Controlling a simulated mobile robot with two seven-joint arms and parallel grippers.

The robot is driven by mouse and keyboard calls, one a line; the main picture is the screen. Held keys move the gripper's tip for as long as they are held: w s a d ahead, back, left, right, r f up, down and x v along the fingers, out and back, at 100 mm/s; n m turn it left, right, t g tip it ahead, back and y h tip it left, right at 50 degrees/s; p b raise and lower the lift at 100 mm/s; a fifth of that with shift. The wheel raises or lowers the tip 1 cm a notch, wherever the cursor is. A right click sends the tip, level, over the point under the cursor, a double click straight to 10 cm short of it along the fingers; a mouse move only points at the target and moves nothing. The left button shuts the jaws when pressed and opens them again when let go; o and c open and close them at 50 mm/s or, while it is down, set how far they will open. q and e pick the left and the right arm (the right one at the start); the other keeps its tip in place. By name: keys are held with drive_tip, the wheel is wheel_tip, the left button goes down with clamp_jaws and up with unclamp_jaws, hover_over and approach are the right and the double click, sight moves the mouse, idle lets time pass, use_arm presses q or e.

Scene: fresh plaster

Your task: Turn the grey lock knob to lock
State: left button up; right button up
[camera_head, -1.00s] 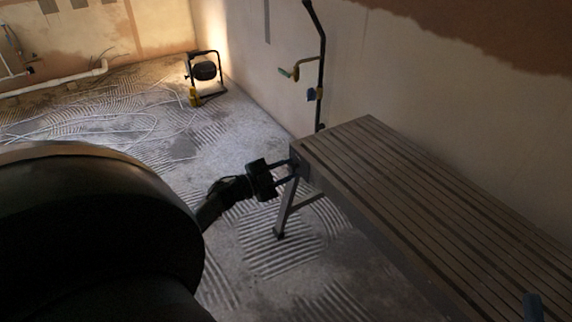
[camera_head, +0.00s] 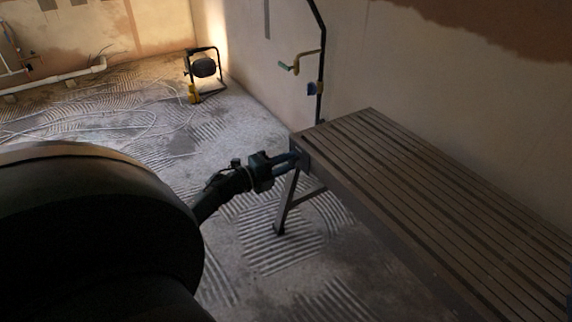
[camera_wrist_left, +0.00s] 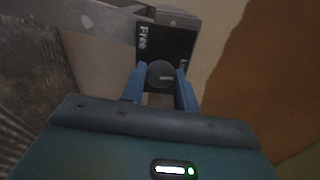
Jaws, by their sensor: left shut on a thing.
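The grey lock knob (camera_wrist_left: 160,73) is a small round knob at the top middle of the left wrist view. A pale mark on its face points to the right. It sits on a dark plate (camera_wrist_left: 172,42) lettered "Free", with a second word starting with "L" partly hidden at the right. My left gripper (camera_head: 293,160) is shut on the knob, with one blue finger on each side of it. In the head view it reaches the near left end of the slatted bench, where the fingers hide the knob. My right gripper is not in view.
The slatted bench (camera_head: 400,180) fills the right side, with a metal leg (camera_head: 287,203) below its end. A work lamp (camera_head: 204,72) stands on the floor behind. A dark post (camera_head: 320,65) stands by the wall. Floor left of the bench is open.

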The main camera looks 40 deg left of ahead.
use_arm(q)
drive_tip(key=shift+f+m, duration=0.1)
drive_tip(key=shift+m, duration=0.4)
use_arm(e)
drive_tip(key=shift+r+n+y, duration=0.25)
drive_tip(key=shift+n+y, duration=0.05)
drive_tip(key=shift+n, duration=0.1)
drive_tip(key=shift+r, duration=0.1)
use_arm(q)
drive_tip(key=o, duration=1)
drive_tip(key=shift+c, duration=0.2)
drive_tip(key=shift+s, duration=0.1)
drive_tip(key=shift+s+a, duration=0.1)
drive_tip(key=shift+s, duration=0.2)
drive_tip(key=p+v, duration=0.3)
drive_tip(key=v, duration=0.9)
drive_tip(key=shift+s+p, duration=0.2)
drive_tip(key=shift+p, duration=0.2)
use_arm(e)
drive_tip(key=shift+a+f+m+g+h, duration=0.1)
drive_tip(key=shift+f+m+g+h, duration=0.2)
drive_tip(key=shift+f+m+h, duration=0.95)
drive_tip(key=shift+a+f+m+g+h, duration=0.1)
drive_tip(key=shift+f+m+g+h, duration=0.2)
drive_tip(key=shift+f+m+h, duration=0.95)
